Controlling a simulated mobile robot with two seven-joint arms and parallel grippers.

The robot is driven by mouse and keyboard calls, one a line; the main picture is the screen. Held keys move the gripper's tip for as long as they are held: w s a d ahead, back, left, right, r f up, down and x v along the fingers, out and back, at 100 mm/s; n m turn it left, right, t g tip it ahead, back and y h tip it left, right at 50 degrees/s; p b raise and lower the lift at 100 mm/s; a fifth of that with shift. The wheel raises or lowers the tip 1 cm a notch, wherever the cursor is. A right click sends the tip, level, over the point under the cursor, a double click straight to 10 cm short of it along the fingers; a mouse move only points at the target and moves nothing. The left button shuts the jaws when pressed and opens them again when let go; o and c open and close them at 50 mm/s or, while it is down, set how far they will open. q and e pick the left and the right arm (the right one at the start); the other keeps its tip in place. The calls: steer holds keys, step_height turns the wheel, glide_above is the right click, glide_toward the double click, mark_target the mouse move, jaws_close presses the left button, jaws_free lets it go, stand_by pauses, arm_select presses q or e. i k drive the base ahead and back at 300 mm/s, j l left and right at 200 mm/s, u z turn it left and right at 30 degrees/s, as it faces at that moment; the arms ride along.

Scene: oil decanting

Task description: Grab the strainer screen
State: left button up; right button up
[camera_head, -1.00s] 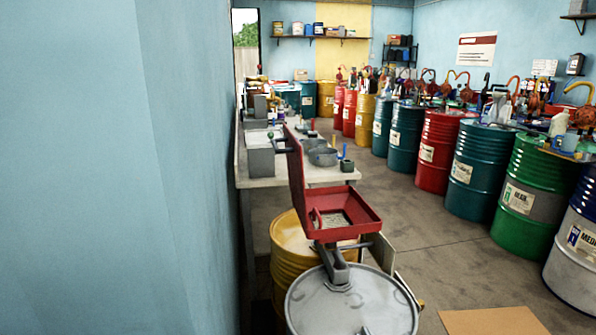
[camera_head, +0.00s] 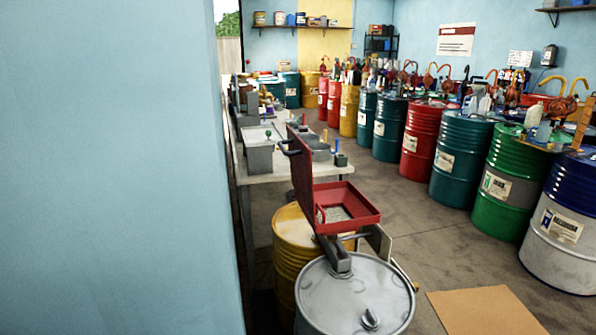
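A red funnel box (camera_head: 355,205) with its red lid (camera_head: 301,165) standing open sits on a grey-lidded drum at the lower middle. Inside the box is a pale mesh-like surface, the strainer screen (camera_head: 338,213), with a small red handle (camera_head: 321,213) at its left side. The screen looks seated low in the box, and part of it is hidden by the box walls. Neither of my grippers shows in the head view.
The grey drum lid (camera_head: 345,295) is below the funnel, with a yellow drum (camera_head: 290,260) behind it. A workbench (camera_head: 285,176) runs along the left wall. Drums line the right side. A cardboard sheet (camera_head: 485,310) lies on the open floor.

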mark_target(325, 215)
steer(key=i+l+u, duration=0.25)
steer(key=l+u, duration=0.15)
steer(key=l, duration=1)
steer(key=l+u, duration=0.45)
steer(key=l, duration=0.9)
